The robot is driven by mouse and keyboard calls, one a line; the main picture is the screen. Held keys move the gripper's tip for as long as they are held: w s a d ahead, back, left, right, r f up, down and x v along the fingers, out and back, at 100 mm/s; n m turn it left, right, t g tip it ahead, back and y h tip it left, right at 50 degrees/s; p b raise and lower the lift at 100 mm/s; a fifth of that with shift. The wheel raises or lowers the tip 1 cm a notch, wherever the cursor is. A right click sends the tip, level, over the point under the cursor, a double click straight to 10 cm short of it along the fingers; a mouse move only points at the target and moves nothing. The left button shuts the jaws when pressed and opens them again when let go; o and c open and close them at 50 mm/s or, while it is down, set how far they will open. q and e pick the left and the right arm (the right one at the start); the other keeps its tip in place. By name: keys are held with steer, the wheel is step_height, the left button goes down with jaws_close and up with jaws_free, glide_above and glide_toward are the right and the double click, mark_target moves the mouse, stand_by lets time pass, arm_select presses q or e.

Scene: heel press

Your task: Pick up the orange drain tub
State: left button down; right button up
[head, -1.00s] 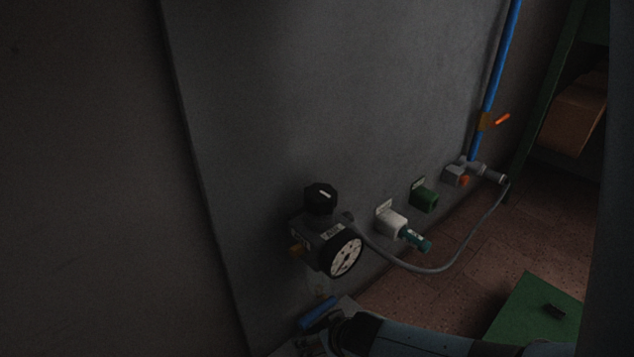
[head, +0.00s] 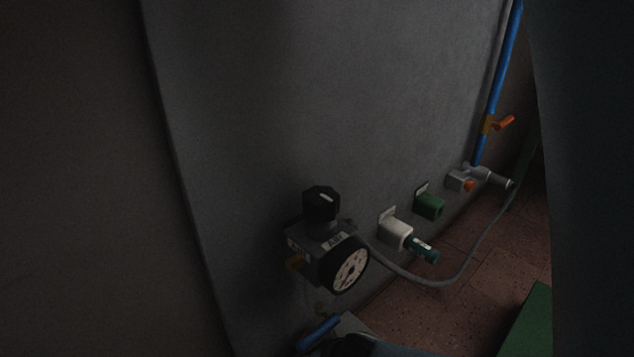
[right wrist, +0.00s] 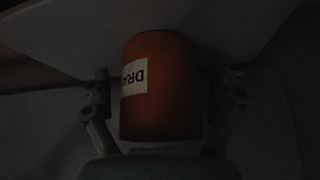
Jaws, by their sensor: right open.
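The orange drain tub (right wrist: 175,95) is in the middle of the right wrist view, with a white label reading "DRA", seen upside down. My right gripper (right wrist: 168,95) is open, with one finger on each side of the tub. A gap shows at the left finger; the right side is too dark to tell whether it touches. The tub is not visible in the head view. My left gripper is not in view.
A regulator with black knob and gauge (head: 345,268) sticks out from the grey panel (head: 330,110). White (head: 396,232) and green (head: 430,206) blocks, a grey hose (head: 440,280) and a blue pipe (head: 497,80) with an orange handle (head: 504,124) are to its right. A green surface (head: 530,325) is at lower right.

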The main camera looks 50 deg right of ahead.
steer(key=c, duration=1.3)
